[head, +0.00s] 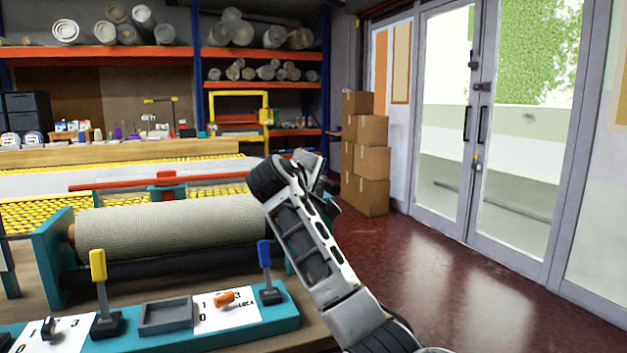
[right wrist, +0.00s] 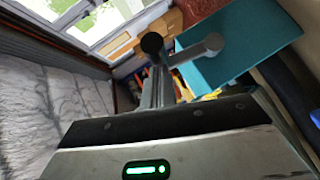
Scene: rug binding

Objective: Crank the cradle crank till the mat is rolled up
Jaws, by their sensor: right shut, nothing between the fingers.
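The beige mat (head: 175,226) lies as a thick roll in the teal cradle (head: 52,262) in the head view. Whether a flat end of it lies behind the roll cannot be told. My right gripper (head: 326,180) is at the roll's right end, where my wrist hides the cradle's side. In the right wrist view, the crank (right wrist: 190,52), with a grey arm and a dark round knob, stands on the cradle's teal end plate (right wrist: 240,48). My right fingers (right wrist: 160,88) are shut and empty just below the knob; contact cannot be told. My left gripper is out of view.
A teal control panel in front carries a yellow lever (head: 98,278), a blue lever (head: 265,264) and an orange knob (head: 224,299) beside the word LOCK. A red bar (head: 150,181) crosses behind the roll. Cardboard boxes (head: 371,162) stand farther back; the red floor (head: 470,295) at right is clear.

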